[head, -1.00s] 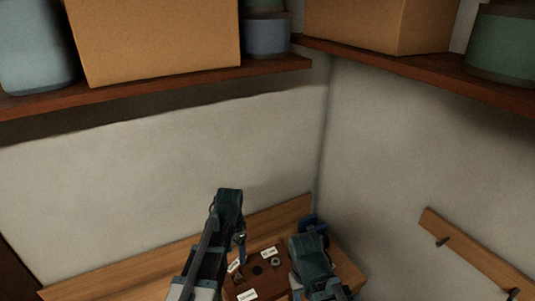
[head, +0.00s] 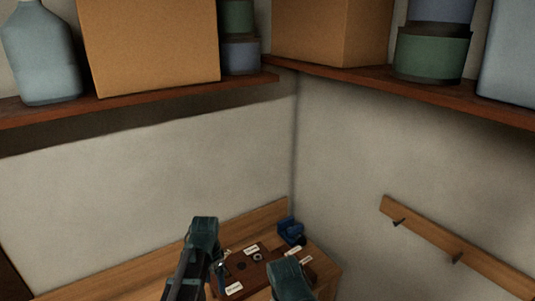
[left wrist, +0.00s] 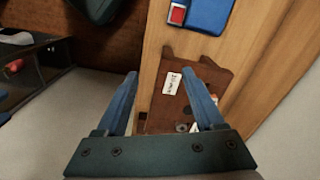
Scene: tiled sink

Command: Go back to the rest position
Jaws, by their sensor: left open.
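My left arm comes up from the bottom of the head view, with its dark teal left gripper (head: 221,268) low beside a brown wooden board (head: 228,272). In the left wrist view the left gripper (left wrist: 160,85) is open, its two blue fingers apart with nothing held between them. The board (left wrist: 187,62), with white labels, lies beyond and partly between the fingers. My right arm shows at the bottom of the head view and covers part of the board. Its gripper cannot be made out.
The board rests on a wooden bench in the corner, with a blue object (head: 290,231) behind it. Shelves above hold a cardboard box (head: 150,45), a bottle (head: 40,55) and round containers. A hook rail (head: 430,232) is on the right wall. The wall between is bare.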

